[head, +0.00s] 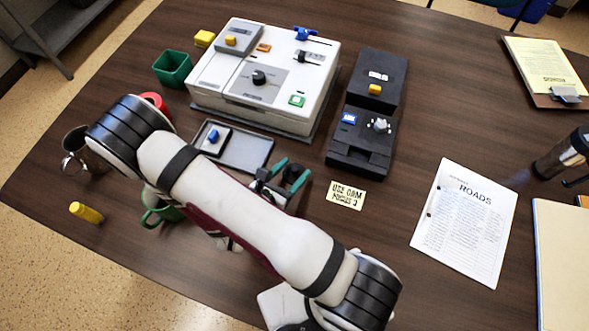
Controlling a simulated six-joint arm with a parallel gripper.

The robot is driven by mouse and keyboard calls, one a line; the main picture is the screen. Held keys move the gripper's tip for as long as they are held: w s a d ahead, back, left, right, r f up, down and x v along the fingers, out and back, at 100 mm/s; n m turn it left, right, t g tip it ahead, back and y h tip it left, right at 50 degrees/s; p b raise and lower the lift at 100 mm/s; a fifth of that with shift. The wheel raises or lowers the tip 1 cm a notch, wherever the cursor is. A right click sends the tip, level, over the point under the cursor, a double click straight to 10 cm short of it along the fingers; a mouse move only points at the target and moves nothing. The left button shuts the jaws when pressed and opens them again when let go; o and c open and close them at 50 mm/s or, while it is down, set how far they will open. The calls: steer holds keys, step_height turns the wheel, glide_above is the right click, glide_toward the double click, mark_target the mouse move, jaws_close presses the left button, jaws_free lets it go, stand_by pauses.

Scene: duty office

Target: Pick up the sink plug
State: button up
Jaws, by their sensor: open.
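I cannot pick out a sink plug with certainty. A red round object (157,101) is partly hidden behind my arm, left of the white device; I cannot tell what it is. My gripper (285,175) has green-tipped fingers that stand apart. It is over the table just right of the dark tray (262,154) and below the white device. I see nothing held between the fingers. My arm crosses the lower middle of the view and hides part of the table.
A white control box (222,87) and black unit (343,157) stand behind my gripper. A sign card (346,195) lies to its right. A green mug (155,216), metal cup (72,141), yellow cylinder (86,212) and green bin (172,70) are left. Bare table lies around the paper (440,240).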

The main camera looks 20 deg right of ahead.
steer(key=shift+x, duration=0.75)
jaws_close()
